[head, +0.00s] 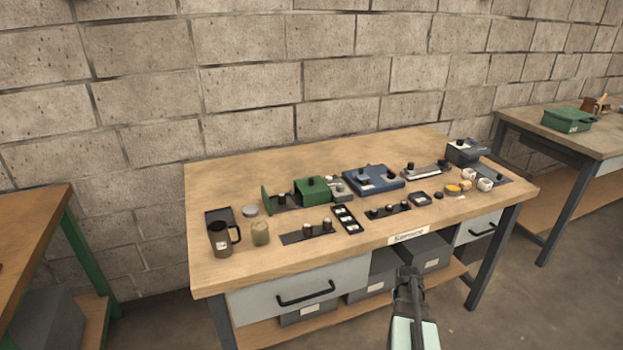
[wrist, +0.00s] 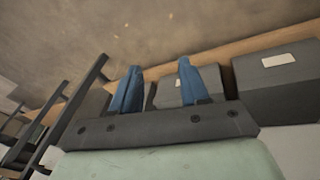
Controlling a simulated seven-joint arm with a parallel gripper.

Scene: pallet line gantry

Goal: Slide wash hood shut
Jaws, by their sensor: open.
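My gripper (head: 408,273) is in front of the bench's front edge, well apart from the cover. In the wrist view its two blue fingers (wrist: 157,88) are spread with nothing between them. The cover is not in the wrist view.
A blue device (head: 373,180) stands right of the cover. A brown mug (head: 220,240), a tan jar (head: 260,233) and a dark tray (head: 347,219) stand nearer the front left. A grey machine (head: 464,151) is at the right. The front strip of the bench (head: 330,257) is mostly clear.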

